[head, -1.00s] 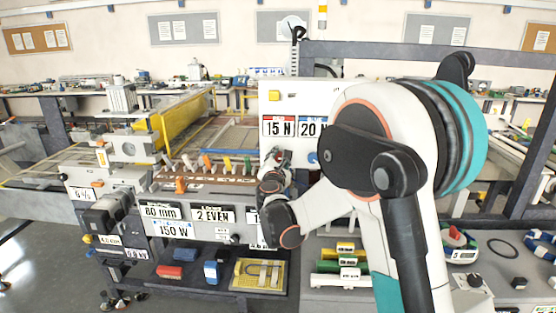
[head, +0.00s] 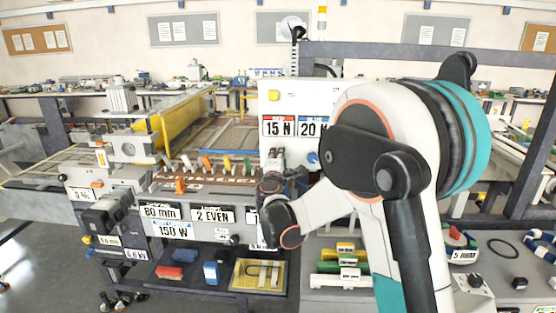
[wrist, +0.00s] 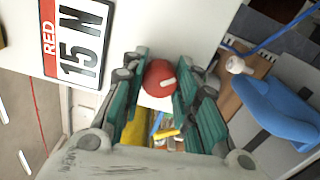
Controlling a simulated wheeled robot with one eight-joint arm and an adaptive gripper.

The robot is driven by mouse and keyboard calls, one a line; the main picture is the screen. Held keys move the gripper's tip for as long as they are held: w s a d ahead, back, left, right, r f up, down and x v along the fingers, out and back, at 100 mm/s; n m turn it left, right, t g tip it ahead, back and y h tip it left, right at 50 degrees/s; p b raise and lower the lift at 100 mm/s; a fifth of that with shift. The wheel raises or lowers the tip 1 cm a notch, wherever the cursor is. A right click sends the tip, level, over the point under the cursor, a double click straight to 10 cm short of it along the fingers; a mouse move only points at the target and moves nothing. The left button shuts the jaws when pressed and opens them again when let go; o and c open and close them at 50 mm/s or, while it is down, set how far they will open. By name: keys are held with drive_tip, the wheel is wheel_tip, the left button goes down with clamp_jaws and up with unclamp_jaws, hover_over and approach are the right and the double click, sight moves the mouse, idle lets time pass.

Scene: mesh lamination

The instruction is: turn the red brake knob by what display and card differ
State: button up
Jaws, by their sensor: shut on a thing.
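The red brake knob (wrist: 159,78) is round with a white pointer mark, on a white panel (head: 290,97). In the wrist view it sits between the two teal fingers of my gripper (wrist: 158,90). My gripper is shut on it, and in the head view my gripper (head: 271,162) hides it. A red-headed card reading 15 N (head: 278,127) is fixed on the panel, and shows large at the upper left of the wrist view (wrist: 77,40). A second, blue-headed card reading 20 N (head: 311,127) is partly hidden by my arm. I cannot make out a brake display.
A blue knob (wrist: 275,105) stands right of my gripper in the wrist view. Below the panel, a machine front carries plates reading 80 mm (head: 161,211), 2 EVEN (head: 212,214) and 150 W (head: 172,230). Colored levers (head: 205,162) stand to the left.

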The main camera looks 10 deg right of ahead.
drive_tip(key=shift+m, duration=0.3)
drive_tip(key=o, duration=1.1)
drive_tip(key=shift+c, duration=0.2)
drive_tip(key=v, duration=1.2)
